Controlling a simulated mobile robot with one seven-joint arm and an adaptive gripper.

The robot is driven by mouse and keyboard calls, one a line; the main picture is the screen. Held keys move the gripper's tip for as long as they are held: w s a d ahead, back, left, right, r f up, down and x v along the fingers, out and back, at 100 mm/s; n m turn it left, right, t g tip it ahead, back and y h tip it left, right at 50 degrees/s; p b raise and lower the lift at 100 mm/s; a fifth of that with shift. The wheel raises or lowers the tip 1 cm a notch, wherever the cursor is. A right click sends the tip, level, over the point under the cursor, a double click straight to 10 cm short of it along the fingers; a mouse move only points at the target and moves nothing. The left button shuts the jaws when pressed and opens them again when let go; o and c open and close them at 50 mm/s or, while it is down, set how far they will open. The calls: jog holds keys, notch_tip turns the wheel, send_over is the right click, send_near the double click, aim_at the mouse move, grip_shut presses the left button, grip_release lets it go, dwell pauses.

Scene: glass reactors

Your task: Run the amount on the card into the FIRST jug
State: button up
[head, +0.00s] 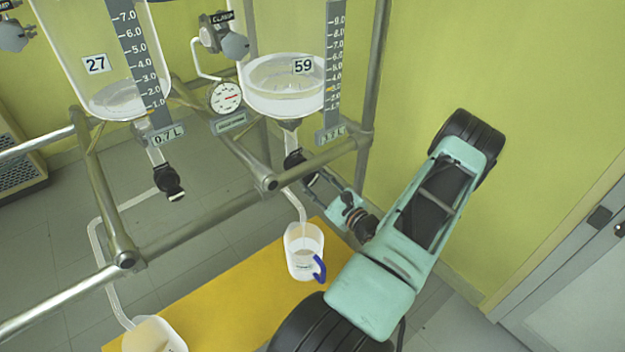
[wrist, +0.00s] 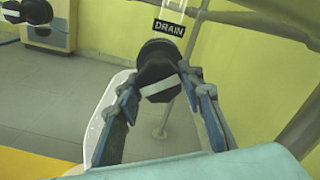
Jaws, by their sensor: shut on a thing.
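Glass reactor 59 (head: 270,92) holds a little pale liquid beside a numbered scale (head: 335,60); the card (head: 331,134) below it is hard to read, perhaps 1.7 L. Reactor 27 (head: 88,70) has a card (head: 166,134) reading 0.7 L. My gripper (head: 308,176) is shut on the black drain knob (wrist: 158,72) under reactor 59, below a DRAIN label (wrist: 169,28). A clear tube (head: 297,205) leads from this drain into a jug with a blue handle (head: 304,240). A second jug (head: 155,334) stands at the lower left. Any label saying FIRST is not readable.
The jugs stand on a yellow surface (head: 225,300). Metal frame rails (head: 200,217) cross in front of the reactors. Another black drain valve (head: 170,182) hangs under reactor 27. A round gauge (head: 226,97) sits between the reactors. A yellow wall is behind my arm.

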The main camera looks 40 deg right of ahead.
dwell(0.4)
jog(key=o, duration=1.2)
jog(key=shift+c, duration=0.2)
jog(key=shift+s, duration=0.1)
jog(key=s+a, duration=0.1)
jog(key=s, duration=1.1)
jog(key=shift+a, duration=0.15)
